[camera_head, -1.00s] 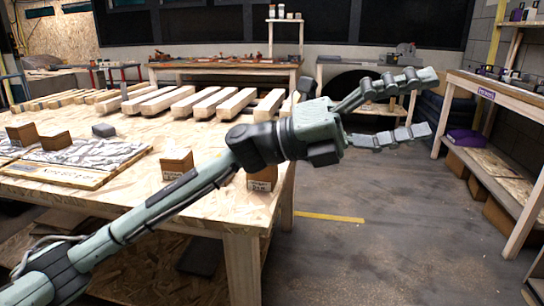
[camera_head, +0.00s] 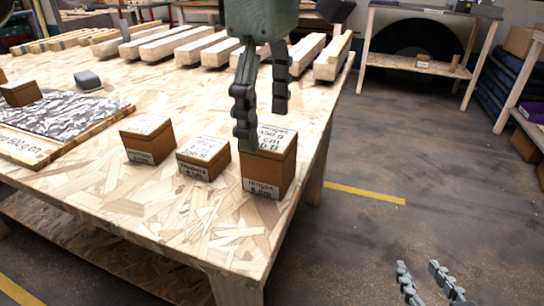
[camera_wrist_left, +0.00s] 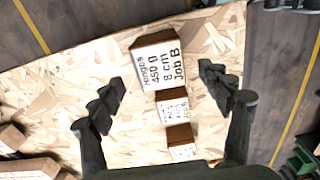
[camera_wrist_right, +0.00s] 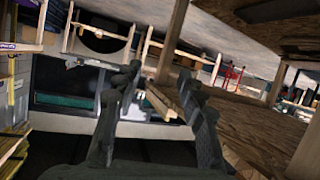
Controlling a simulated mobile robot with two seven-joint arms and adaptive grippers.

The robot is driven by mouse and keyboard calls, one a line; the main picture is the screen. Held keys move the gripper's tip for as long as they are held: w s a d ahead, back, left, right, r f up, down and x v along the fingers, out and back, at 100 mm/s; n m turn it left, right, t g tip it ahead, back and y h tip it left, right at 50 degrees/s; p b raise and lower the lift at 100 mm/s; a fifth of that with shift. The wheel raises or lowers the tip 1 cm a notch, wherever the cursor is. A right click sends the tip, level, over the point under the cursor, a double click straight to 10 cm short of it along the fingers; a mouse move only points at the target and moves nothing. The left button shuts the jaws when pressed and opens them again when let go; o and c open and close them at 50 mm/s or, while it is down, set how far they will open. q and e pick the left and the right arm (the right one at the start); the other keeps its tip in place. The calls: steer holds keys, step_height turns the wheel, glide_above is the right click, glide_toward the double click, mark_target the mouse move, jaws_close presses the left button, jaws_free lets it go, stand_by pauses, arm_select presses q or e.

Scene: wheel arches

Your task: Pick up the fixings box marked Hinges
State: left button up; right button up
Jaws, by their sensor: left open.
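The brown fixings box marked Hinges (camera_head: 268,172) stands near the right edge of the chipboard table. Its white top label reads Hinges, 450 g, 8 cm, Job B in the left wrist view (camera_wrist_left: 158,62). My left gripper (camera_head: 262,125) points down over it, open and empty, with one finger hiding part of its top. In the left wrist view the fingers (camera_wrist_left: 162,92) are wide apart, and the Hinges box lies toward the top of the picture. My right gripper (camera_head: 417,268) is open and empty, low at the right, off the table; its fingers also show in the right wrist view (camera_wrist_right: 158,76).
Two similar boxes, a smaller one (camera_head: 204,158) and a wider one (camera_head: 147,140), stand to the left of the Hinges box. A board with a silvery covering (camera_head: 60,118) lies further left. Wooden beams (camera_head: 160,46) line the table's back. Floor (camera_head: 390,175) right of the table is clear.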

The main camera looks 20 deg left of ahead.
mark_target(269, 137)
arm_select(q)
steer(key=f, duration=0.5)
steer(key=shift+d, duration=0.25)
arm_select(e)
steer(key=shift+w+a+r+t+y, duration=0.2)
steer(key=shift+a+r+t, duration=0.15)
steer(key=shift+r, duration=0.15)
steer(key=shift+w+a+r+t+y, duration=0.1)
steer(key=shift+a+r+t+y, duration=0.2)
steer(key=shift+r, duration=0.2)
arm_select(q)
steer(key=shift+c, duration=0.4)
steer(key=c, duration=1.4)
steer(key=shift+c, duration=1)
